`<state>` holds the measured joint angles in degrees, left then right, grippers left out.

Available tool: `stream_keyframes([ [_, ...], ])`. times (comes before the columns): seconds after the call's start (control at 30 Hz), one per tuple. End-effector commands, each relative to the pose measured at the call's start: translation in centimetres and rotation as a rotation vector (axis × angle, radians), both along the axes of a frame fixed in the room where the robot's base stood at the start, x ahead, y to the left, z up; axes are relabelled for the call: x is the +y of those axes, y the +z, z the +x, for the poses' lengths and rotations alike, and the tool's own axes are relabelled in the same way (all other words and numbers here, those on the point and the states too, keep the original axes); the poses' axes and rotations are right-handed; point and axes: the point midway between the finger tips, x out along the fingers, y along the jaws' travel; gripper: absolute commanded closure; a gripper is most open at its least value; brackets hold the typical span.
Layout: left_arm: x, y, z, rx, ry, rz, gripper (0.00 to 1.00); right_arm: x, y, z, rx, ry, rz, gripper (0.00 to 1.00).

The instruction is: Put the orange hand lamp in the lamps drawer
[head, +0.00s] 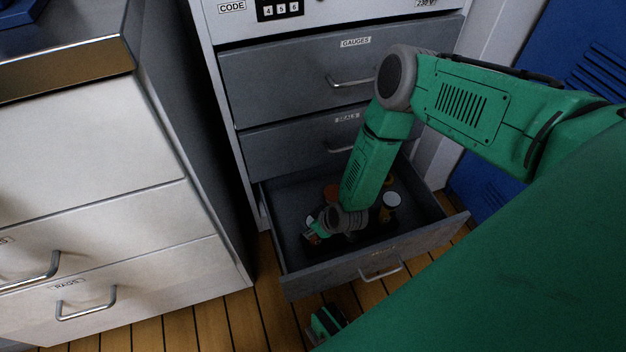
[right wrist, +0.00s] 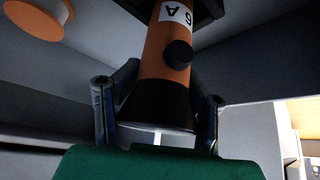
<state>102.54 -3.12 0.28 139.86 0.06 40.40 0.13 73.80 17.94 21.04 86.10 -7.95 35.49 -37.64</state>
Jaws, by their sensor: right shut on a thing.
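In the right wrist view an orange hand lamp (right wrist: 165,55) with a black flared end, a black knob and a white label stands between the fingers of my right gripper (right wrist: 164,85), which is shut on it. In the head view my right arm reaches down into the open bottom drawer (head: 335,272), and the right gripper (head: 314,234) is low inside it, toward the left. The drawer's front label is too dim to read. The held lamp is not clearly visible in the head view. My left gripper (head: 326,320) shows partly below the drawer front; its fingers are unclear.
The gauges drawer (head: 290,85) and seals drawer (head: 285,143) above are shut. A white cabinet (head: 120,280) with a rags drawer stands close at left.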

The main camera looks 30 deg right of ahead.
Motion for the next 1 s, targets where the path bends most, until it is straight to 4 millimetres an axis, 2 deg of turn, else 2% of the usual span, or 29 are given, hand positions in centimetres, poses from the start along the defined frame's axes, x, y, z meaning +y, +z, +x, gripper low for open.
stream_keyframes([
  [0.03, 0.0, -0.5, 0.0, 0.000, 0.000, 0.000, 0.69, 0.0, -0.7, 0.1, -0.002, 0.000, 0.001, 1.00],
  [0.2, 0.0, -0.3, 0.0, 0.000, 0.000, 0.000, 0.69, 0.1, -0.5, 0.0, -0.001, 0.001, 0.001, 1.00],
  [0.23, 0.0, -0.3, 0.0, 0.000, 0.000, 0.000, 0.69, 0.1, -0.6, 0.0, 0.001, 0.001, 0.000, 0.58],
  [0.3, 0.0, -0.3, 0.0, 0.000, 0.000, 0.000, 0.69, 0.1, -0.6, 0.0, 0.000, 0.001, 0.001, 0.33],
  [0.33, 0.0, -0.3, 0.0, 0.000, 0.000, 0.000, 0.69, 0.1, -0.6, 0.0, 0.000, 0.001, 0.000, 0.31],
  [0.7, 0.0, 0.0, 0.0, 0.000, 0.000, 0.000, 0.69, 0.0, -0.1, -0.1, -0.001, 0.001, 0.001, 0.31],
  [0.87, 0.0, 1.3, 0.0, 0.000, 0.000, 0.000, 0.69, -0.3, 2.1, -1.1, 0.000, 0.002, 0.000, 0.31],
  [1.0, 0.0, 2.9, 0.0, 0.000, 0.000, 0.000, 0.69, -0.8, 4.9, -2.6, 0.000, 0.002, 0.000, 0.31],
])
